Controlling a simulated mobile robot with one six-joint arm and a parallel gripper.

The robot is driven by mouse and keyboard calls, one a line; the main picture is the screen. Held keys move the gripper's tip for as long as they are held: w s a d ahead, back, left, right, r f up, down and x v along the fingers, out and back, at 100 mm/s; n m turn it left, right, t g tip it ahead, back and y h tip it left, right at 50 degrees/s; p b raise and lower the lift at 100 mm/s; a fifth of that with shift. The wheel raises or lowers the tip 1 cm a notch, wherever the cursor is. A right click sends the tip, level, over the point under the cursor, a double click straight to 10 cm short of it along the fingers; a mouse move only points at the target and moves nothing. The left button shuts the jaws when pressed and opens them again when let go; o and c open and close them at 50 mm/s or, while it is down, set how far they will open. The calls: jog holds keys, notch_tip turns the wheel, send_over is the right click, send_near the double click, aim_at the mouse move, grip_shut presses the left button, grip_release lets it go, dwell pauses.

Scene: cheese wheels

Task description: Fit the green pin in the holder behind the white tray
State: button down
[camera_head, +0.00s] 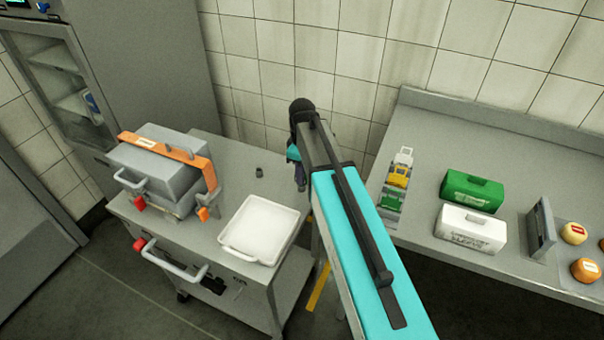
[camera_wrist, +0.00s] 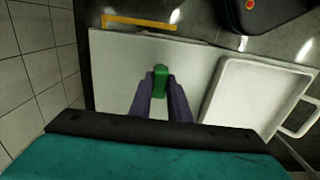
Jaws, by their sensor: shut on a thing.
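The green pin (camera_wrist: 160,78) is held between the two dark fingers of my gripper (camera_wrist: 160,88) in the wrist view. In the head view my gripper (camera_head: 299,180) hangs beside the right back edge of the cart, and I cannot make out the pin there. The holder, a small dark round piece (camera_head: 259,172), stands on the cart top behind the white tray (camera_head: 246,257), left of my gripper and apart from it. The holder is not visible in the wrist view. The tray also shows at the right of the wrist view (camera_wrist: 218,104).
A grey press-like box (camera_head: 150,167) with an orange bar stands left on the cart (camera_head: 210,228). A right counter (camera_head: 425,150) carries a rack of coloured pieces (camera_head: 397,185), a green box (camera_head: 471,190), a white box (camera_head: 468,232) and cheeses. A tiled wall is behind.

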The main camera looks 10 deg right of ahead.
jog(key=c, duration=1.6)
grip_release()
jog(key=shift+r, duration=0.1)
jog(key=shift+r+b, duration=1.35)
jog(key=shift+r, duration=5.4)
jog(key=shift+s, duration=0.1)
